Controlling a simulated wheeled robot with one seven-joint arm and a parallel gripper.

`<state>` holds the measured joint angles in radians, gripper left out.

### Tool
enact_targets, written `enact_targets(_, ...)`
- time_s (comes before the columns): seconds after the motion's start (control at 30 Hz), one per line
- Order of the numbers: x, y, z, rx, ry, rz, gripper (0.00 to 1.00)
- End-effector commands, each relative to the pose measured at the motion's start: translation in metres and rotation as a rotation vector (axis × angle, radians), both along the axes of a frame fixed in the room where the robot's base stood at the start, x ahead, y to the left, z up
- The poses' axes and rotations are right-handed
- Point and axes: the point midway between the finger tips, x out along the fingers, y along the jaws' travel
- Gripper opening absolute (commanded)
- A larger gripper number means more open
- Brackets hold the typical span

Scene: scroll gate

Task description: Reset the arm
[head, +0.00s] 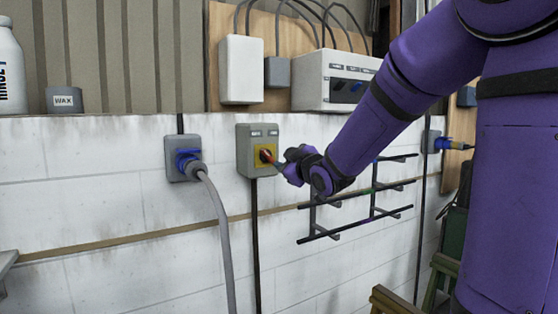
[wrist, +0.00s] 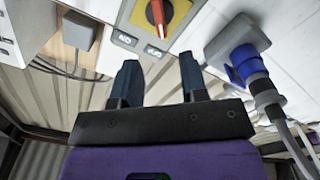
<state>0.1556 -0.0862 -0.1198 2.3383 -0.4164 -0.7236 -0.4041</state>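My arm reaches across from the right in the head view, and my gripper (head: 287,167) is just right of a grey switch box (head: 250,136) on the white wall. The box has a red rotary knob (head: 265,155) on a yellow plate. In the wrist view my gripper (wrist: 158,70) has its two dark fingers spread with nothing between them. The red knob (wrist: 156,14) on its yellow plate (wrist: 180,12) shows beyond the fingertips, seemingly apart from them.
A grey socket with a blue plug (head: 186,160) and hanging cable is left of the switch box. A black wall rack (head: 350,205) is below my forearm. A white box (head: 241,70) and breaker panel (head: 335,80) stand above.

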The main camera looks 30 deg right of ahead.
Motion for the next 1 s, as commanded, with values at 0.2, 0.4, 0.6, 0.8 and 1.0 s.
enact_targets(0.2,-0.01,0.0,0.0,0.0,0.0,0.0,0.4)
enact_targets(0.4,-0.01,0.0,0.0,0.0,0.0,0.0,0.4)
enact_targets(0.6,-0.009,0.0,0.0,0.0,0.001,0.001,0.4)
enact_targets(0.8,-0.014,0.002,0.0,0.014,0.022,-0.01,0.4)
enact_targets(1.0,-0.044,0.011,-0.002,0.114,0.16,-0.075,0.4)
